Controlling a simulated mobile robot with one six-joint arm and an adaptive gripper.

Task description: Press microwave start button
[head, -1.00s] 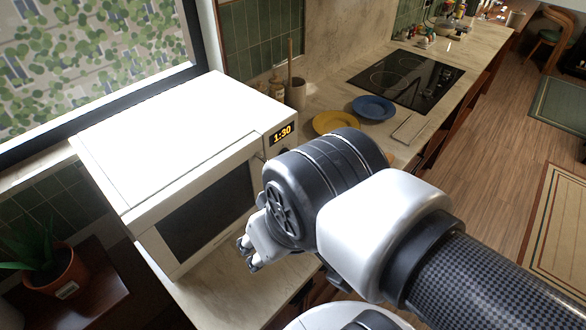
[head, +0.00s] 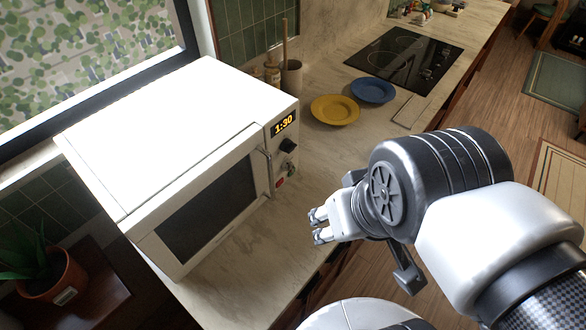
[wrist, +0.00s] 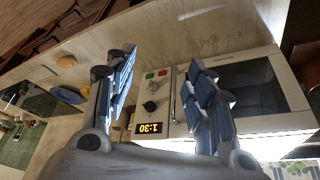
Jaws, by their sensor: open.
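The white microwave (head: 160,130) stands on the counter with its door closed and its display (head: 284,124) reading 1:30. Its control panel has a dark knob (head: 288,145) and, below it, a red button (head: 279,183). The wrist view shows the panel upside down, with a green button (wrist: 162,72) beside the red button (wrist: 150,76) and the knob (wrist: 150,106). Labels on the buttons are too small to read. My gripper (head: 318,226) is open and empty, in front of the panel and apart from it. In the wrist view, the panel shows between its two fingers (wrist: 163,68).
A vertical door handle (head: 268,168) stands out beside the panel. A yellow plate (head: 334,110), a blue plate (head: 373,91) and a utensil crock (head: 291,74) are on the counter beyond. A potted plant (head: 50,275) is at the lower left.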

